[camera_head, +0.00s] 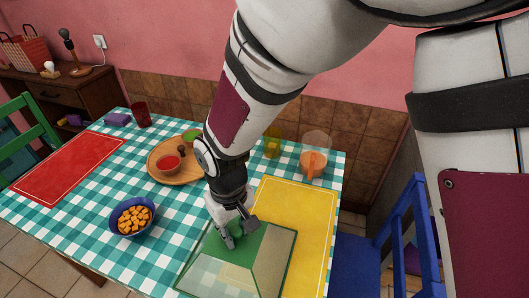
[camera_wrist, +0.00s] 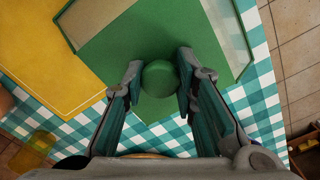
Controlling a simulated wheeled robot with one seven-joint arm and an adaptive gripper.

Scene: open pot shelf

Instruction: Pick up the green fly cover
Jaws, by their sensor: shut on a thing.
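The green fly cover (camera_head: 265,262) is a see-through pyramid-like cover with green edges and a solid green top, at the front of the checkered table. It partly overlaps the yellow placemat in the picture. My gripper (camera_head: 238,231) is at its top. In the wrist view the fingers of my gripper (camera_wrist: 160,82) are on both sides of the round green knob (camera_wrist: 160,78), shut on it. The green top panel (camera_wrist: 135,40) of the cover spreads out beyond the knob. I cannot tell whether the cover's lower edge touches the table.
A yellow placemat (camera_head: 305,215) lies beside the cover, and a red placemat (camera_head: 70,168) lies far left. A blue bowl of orange-brown pieces (camera_head: 133,217) stands left of my gripper. Behind are a round wooden board (camera_head: 180,175) with bowls and a pitcher (camera_head: 313,160). A blue chair (camera_head: 395,230) stands right.

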